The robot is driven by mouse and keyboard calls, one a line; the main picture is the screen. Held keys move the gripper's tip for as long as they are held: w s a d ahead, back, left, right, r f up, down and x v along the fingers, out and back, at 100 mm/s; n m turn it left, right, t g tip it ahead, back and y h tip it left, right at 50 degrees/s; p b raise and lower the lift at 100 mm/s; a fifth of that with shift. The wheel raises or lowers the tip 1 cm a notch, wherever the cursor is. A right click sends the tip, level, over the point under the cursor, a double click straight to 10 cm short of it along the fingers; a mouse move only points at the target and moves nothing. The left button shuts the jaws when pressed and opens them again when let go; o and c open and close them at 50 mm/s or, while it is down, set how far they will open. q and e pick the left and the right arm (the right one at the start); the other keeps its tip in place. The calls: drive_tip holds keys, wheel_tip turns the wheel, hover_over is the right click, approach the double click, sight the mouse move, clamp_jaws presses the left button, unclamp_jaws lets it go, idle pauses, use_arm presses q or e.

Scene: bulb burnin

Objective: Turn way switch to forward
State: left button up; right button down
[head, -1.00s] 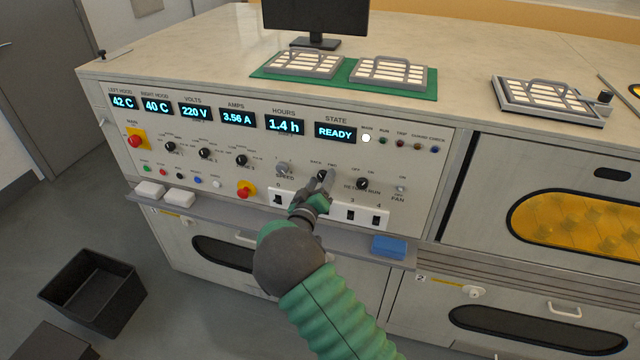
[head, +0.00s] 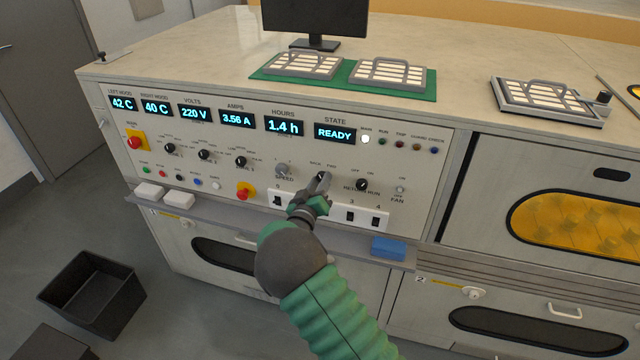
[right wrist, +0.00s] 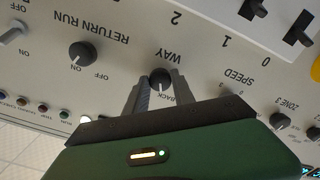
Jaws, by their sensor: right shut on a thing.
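The way switch is a small round black knob (right wrist: 160,78) on the light control panel, under the word WAY in the right wrist view, which sees the panel upside down. In the head view the knob (head: 321,176) sits right of the speed knob, partly covered by my gripper. My right gripper (head: 322,182) reaches the panel from below. In the right wrist view its two grey fingers (right wrist: 160,88) are shut on the knob, one on each side. The BACK label shows between the fingers; the forward label is hidden there. The knob's exact pointing is hard to tell. My left gripper is not in view.
The speed knob (head: 283,169) is to the left and the return run knob (head: 362,184) to the right. A white strip of numbered rocker switches (head: 363,217) lies just below. A blue block (head: 388,246) rests on the ledge. The state display (head: 335,132) reads READY.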

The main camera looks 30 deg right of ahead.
drive_tip(key=m+b, duration=0.3)
drive_tip(key=m, duration=0.2)
drive_tip(key=m+b, duration=0.3)
drive_tip(key=m, duration=0.2)
drive_tip(key=shift+a+f+m, duration=0.1)
drive_tip(key=shift+f+m, duration=0.1)
drive_tip(key=shift+m, duration=0.2)
idle(0.4)
drive_tip(key=c, duration=1.1)
unclamp_jaws()
drive_tip(key=shift+r, duration=0.1)
drive_tip(key=shift+o, duration=0.2)
drive_tip(key=p+v, duration=0.1)
drive_tip(key=v, duration=1.6)
